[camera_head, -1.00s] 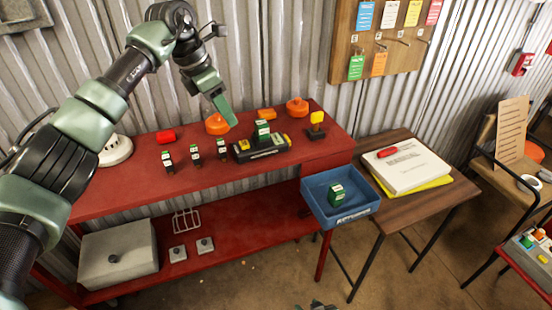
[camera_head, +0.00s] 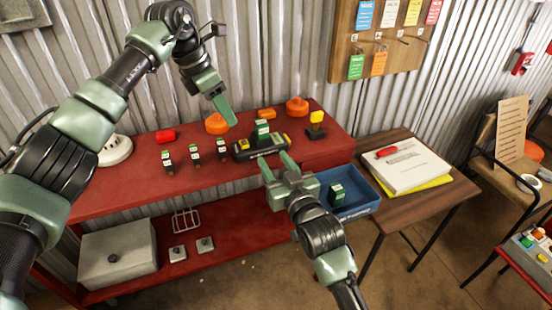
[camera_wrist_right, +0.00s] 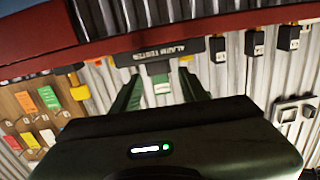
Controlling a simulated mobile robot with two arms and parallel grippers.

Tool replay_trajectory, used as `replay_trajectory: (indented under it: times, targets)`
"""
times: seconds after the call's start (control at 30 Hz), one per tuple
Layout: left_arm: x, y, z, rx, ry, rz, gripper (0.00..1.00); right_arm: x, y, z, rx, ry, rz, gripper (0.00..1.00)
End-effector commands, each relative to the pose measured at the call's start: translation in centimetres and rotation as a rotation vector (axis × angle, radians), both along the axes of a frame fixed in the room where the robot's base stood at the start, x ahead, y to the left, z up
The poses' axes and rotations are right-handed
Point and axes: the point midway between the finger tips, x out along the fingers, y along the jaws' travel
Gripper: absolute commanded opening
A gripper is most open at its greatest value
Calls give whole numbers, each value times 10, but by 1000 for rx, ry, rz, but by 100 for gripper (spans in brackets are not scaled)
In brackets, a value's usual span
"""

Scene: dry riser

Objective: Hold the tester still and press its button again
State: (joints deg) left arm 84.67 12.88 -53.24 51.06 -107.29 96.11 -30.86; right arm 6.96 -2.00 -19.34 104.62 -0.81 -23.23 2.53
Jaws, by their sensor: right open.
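The tester (camera_head: 257,151) is a dark box with yellow ends on the red bench, and a green and white block (camera_head: 262,129) stands in its top. In the right wrist view the tester (camera_wrist_right: 150,53) appears upside down with "ALARM TESTER" lettering, and the block hangs between my fingers in the picture. My right gripper (camera_head: 277,164) is open and empty in front of the tester, apart from it. My left gripper (camera_head: 228,114) points down behind and left of the tester, near an orange round part. Its fingers overlap in view. I cannot make out a button.
Several small dark and green blocks (camera_head: 195,154) stand left of the tester. A yellow-topped block (camera_head: 316,124) stands right of it. A brown table (camera_head: 420,205) stands beyond.

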Motion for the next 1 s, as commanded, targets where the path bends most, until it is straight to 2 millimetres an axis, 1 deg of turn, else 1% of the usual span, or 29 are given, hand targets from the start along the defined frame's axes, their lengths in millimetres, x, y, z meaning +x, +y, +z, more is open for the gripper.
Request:
replay_trajectory:
  times: [0.03, 0.13, 0.27, 0.5, 0.6, 0.77, 1.0]
  targets:
    - [0, 0, 0, 0, 0, 0, 36, 1, -1, 7, -5, -17, -4, 44]
    - [0, 0, 0, 0, 0, 0, 36, 7, 0, 13, -13, -32, -7, 44]
    - [0, 0, 0, 0, 0, 0, 36, 23, 5, 13, -15, -33, -8, 44]
    - [0, 0, 0, 0, 0, 0, 36, 58, 16, 12, -15, -31, -8, 44]
    - [0, 0, 0, 0, 0, 0, 36, 67, 20, 12, -15, -31, -8, 44]
    - [0, 0, 0, 0, 0, 0, 36, 75, 22, 11, -14, -30, -7, 44]
    - [0, 0, 0, 0, 0, 0, 36, 75, 22, 12, -14, -30, -7, 44]
